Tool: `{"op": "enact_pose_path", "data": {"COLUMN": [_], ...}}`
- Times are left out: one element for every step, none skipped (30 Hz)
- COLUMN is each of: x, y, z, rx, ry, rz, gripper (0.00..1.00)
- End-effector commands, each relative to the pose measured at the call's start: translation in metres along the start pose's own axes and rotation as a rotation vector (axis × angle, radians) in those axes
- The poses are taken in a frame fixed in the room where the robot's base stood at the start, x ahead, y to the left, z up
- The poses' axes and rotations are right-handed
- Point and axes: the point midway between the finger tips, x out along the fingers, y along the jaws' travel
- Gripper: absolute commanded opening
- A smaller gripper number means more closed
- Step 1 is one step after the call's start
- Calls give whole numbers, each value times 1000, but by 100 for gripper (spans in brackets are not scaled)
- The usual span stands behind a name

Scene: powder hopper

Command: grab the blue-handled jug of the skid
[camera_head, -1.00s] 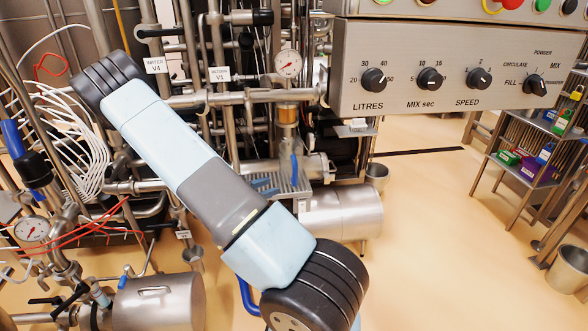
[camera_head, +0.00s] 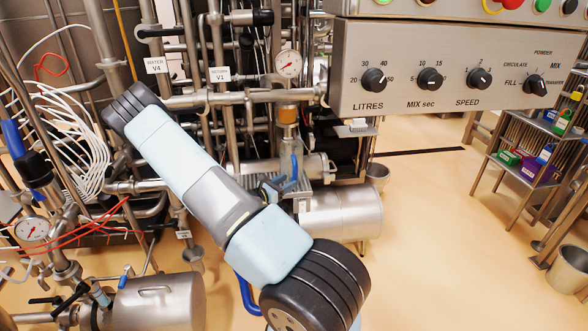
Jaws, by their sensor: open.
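The jug (camera_head: 287,163) looks like a clear vessel under the amber sight glass, with an upright blue handle (camera_head: 294,167) on its right side. It stands at a small slotted metal shelf of the skid, in the middle of the view. My arm runs diagonally across the picture and hides part of the shelf. The small dark blue fingers of my gripper (camera_head: 273,188) show beyond the arm, just below and left of the handle. The gripper is open and holds nothing that I can see. I cannot tell whether it touches the jug.
Pipes and a gauge (camera_head: 288,63) crowd the space behind the jug. A control panel (camera_head: 455,68) hangs at upper right. A steel tank (camera_head: 341,212) lies below the shelf and another (camera_head: 158,302) at lower left.

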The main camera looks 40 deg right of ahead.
Motion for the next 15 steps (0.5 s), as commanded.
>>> {"op": "enact_pose_path", "data": {"x": [2,3,4,6,7,10,13,16,21,25,30,35,40,44,48], "y": [0,0,0,0,0,0,0,0,1,1,2,2,2,2,2], "z": [0,0,0,0,0,0,-1,-1,-2,-2,-3,-3,-3,-3,-3], "rx": [0,0,1,1,1,1,1,1,0,0,0,0,1,0,0], "ry": [0,0,0,0,0,0,0,0,0,0,1,1,0,0,0], "rz": [-1,-1,-1,-1,-2,-3,-3,-3,-2,-3,-3,-4,-3,-2,-2], "gripper": [51,51,51,51,51,51,51,51,51,51,51,51,51,51,51]}}
